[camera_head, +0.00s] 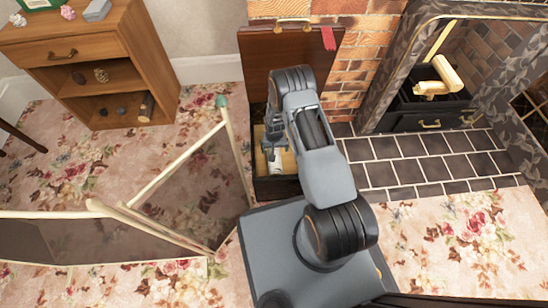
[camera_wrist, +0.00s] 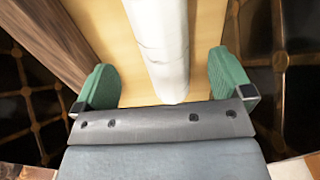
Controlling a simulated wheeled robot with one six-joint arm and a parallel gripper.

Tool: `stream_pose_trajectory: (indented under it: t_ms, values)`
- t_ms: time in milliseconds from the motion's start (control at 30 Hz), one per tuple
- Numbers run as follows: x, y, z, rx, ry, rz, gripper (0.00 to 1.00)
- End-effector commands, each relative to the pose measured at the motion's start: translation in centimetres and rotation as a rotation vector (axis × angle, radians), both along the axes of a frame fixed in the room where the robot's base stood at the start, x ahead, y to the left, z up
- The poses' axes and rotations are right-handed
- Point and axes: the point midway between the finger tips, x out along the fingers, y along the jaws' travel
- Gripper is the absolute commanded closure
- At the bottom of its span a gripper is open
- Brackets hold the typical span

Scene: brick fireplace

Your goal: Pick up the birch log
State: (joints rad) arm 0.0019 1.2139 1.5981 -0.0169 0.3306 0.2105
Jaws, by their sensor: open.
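The birch log, a white cylinder with faint darker marks (camera_wrist: 160,45), runs up the middle of the wrist view over a pale wooden surface. In the head view a small white part of it (camera_head: 275,167) shows inside an open wooden box (camera_head: 276,189). My gripper (camera_wrist: 163,76) is open, with one green finger pad on each side of the log and a gap on both sides. In the head view my gripper (camera_head: 272,147) is over the box, and my arm hides much of the box and log.
The box lid (camera_head: 262,62) stands raised behind my arm, with a red strip on it. Pale logs (camera_head: 442,75) lie in the fireplace at right. A wooden cabinet (camera_head: 85,50) stands at left. A folding screen (camera_head: 110,232) stands on the carpet at left.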

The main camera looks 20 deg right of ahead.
Motion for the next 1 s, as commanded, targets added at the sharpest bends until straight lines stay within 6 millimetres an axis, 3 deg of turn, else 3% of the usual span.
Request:
stream_pose_trajectory:
  t_ms: [333,667,900,1000]
  values:
    - [0.0,0.0,-1.9,0.0,0.0,0.0,0.02]
    - [-0.1,0.2,-6.1,0.0,0.0,0.0,0.02]
    - [-0.1,0.2,-6.1,0.0,-0.001,0.0,0.02]
    - [-0.1,0.2,-6.1,0.0,0.0,0.0,0.1]
